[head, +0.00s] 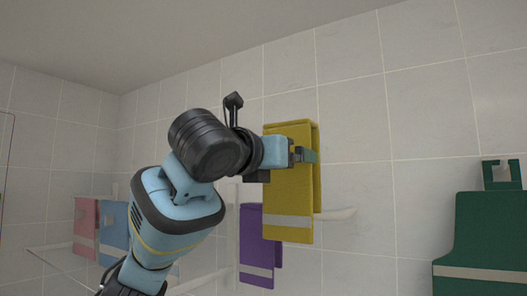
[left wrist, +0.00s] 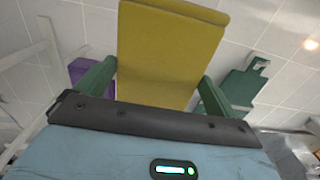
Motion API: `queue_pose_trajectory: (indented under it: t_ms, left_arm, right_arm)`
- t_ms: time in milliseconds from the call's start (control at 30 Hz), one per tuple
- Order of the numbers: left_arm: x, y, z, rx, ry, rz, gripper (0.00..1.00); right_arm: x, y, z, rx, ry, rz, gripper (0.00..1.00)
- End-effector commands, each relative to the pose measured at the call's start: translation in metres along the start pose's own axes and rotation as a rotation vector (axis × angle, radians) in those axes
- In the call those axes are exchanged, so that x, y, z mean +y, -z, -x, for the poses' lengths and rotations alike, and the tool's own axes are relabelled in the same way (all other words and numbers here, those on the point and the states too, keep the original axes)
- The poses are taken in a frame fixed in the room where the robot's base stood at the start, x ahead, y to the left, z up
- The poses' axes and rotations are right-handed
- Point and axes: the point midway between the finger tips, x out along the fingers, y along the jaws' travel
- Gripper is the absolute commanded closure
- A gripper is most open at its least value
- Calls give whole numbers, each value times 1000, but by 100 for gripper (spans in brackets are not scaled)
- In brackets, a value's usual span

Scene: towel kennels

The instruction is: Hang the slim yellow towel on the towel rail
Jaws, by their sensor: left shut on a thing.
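The slim yellow towel (head: 288,190), with a pale band near its lower edge, hangs folded with two layers showing in the head view. My left gripper (head: 303,155) is shut on its upper part. In the left wrist view the yellow towel (left wrist: 170,50) lies between the green fingers of my left gripper (left wrist: 155,86). A white towel rail (head: 338,214) shows to the right of the towel's lower part, well below the top fold. I cannot tell whether the rail passes between the layers or behind them. My right gripper is not in view.
A purple towel (head: 258,245) hangs lower, just left of the yellow one. Pink (head: 85,228) and blue (head: 114,230) towels hang farther left near white bars. The tiled wall above is clear.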

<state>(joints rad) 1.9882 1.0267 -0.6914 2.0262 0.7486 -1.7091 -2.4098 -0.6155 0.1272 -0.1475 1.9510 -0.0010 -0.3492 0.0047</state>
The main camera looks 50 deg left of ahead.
Motion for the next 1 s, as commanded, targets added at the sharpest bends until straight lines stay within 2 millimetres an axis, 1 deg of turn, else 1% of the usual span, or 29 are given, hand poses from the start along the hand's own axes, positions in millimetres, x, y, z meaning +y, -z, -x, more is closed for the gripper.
queue_pose_trajectory:
  t_ms: [33,167,433,667,1000]
  left_arm:
    - [9,-6,8,-5,-12,2,33]
    - [19,-12,18,-1,-24,-2,33]
    - [21,-13,20,1,-26,-2,33]
    - [21,-13,11,1,-26,-1,33]
    - [21,-13,-13,1,-26,-2,33]
  right_arm:
    - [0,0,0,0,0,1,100]
    - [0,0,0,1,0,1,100]
    - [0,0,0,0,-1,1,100]
    - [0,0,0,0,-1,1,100]
    - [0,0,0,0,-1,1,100]
